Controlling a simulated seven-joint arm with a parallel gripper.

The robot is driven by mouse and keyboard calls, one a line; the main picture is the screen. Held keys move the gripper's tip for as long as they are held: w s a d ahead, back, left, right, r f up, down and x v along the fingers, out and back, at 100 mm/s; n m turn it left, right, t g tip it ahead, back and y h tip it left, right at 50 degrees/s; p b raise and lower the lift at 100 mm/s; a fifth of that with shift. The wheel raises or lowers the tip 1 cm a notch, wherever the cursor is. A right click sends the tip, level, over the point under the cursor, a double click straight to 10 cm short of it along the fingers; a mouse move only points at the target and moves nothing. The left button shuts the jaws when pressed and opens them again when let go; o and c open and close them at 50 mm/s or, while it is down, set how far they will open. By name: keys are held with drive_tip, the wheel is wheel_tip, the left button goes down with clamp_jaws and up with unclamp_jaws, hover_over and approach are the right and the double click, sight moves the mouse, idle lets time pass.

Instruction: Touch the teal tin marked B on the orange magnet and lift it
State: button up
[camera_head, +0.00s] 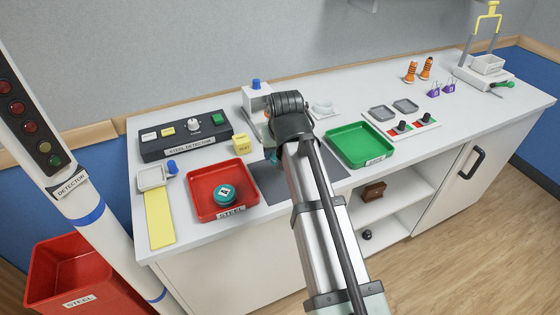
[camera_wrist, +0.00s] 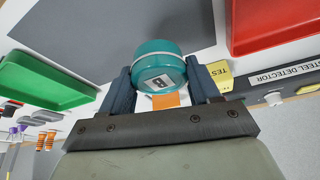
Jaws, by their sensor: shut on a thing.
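My gripper (camera_wrist: 160,85) is shut on a teal tin (camera_wrist: 158,57), one dark finger on each side of it. The tin's white label with a dark mark faces the wrist camera, but the letter is too small to read. An orange magnet (camera_wrist: 166,100) shows just behind the tin, between the fingers. I cannot tell whether tin and magnet touch. In the head view my gripper (camera_head: 275,152) is mostly hidden by my arm, with a bit of the teal tin showing below it, over the grey mat near the white stand (camera_head: 256,102).
A second teal tin (camera_head: 225,192) lies in the red STEEL tray (camera_head: 200,173). A green tray (camera_head: 362,140) is to the right. The steel detector box (camera_head: 185,138) and a yellow TEST block (camera_head: 241,144) stand to the left. The grey mat (camera_head: 258,180) has free room.

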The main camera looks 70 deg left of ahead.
wheel_tip(320, 180, up, 3)
drive_tip(key=shift+r, duration=0.2)
drive_tip(key=shift+w+r, duration=0.2)
drive_tip(key=shift+r, duration=0.05)
drive_tip(key=w+a+r+n+g, duration=0.1)
drive_tip(key=w+a+r+n, duration=0.1)
drive_tip(key=a, duration=0.7)
drive_tip(key=w+a+r+n+g, duration=0.1)
drive_tip(key=w+a+r+n, duration=0.2)
drive_tip(key=a, duration=0.7)
drive_tip(key=shift+a+r+n, duration=0.3)
drive_tip(key=shift+r+n, duration=0.2)
drive_tip(key=shift+r, duration=0.2)
drive_tip(key=shift+f, duration=0.2)
drive_tip(key=shift+f, duration=2.85)
